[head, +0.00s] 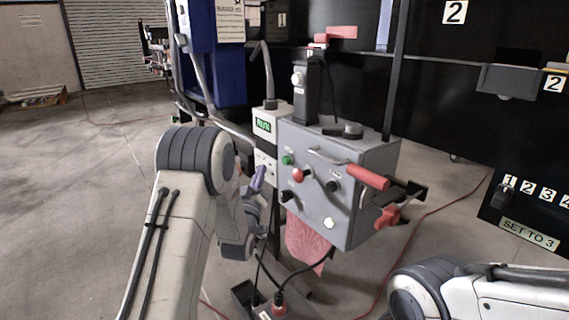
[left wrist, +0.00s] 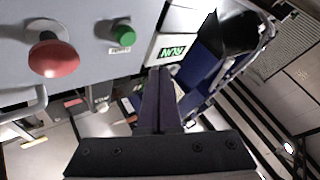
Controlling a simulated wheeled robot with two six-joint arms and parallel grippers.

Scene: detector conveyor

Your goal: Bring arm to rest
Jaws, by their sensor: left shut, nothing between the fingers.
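My left arm reaches in from the left in the head view. Its gripper (head: 258,178) is in front of the left side of the grey control box (head: 352,232), near the white unit with the green RUN sign (head: 263,125). In the left wrist view the gripper's dark fingers (left wrist: 160,75) are together and hold nothing. Their tips appear just below the RUN sign (left wrist: 172,53); whether they touch it I cannot tell. The green button (left wrist: 124,36) and red knob (left wrist: 52,58) are to their left. Part of my right arm shows at bottom right; its gripper is out of frame.
The box carries a red button (head: 298,175), black knobs and a red handle (head: 368,177) jutting right. A pinkish cloth-like piece (head: 307,245) hangs below. Cables run to the floor. A panel reading SET TO 3 (head: 528,233) stands right.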

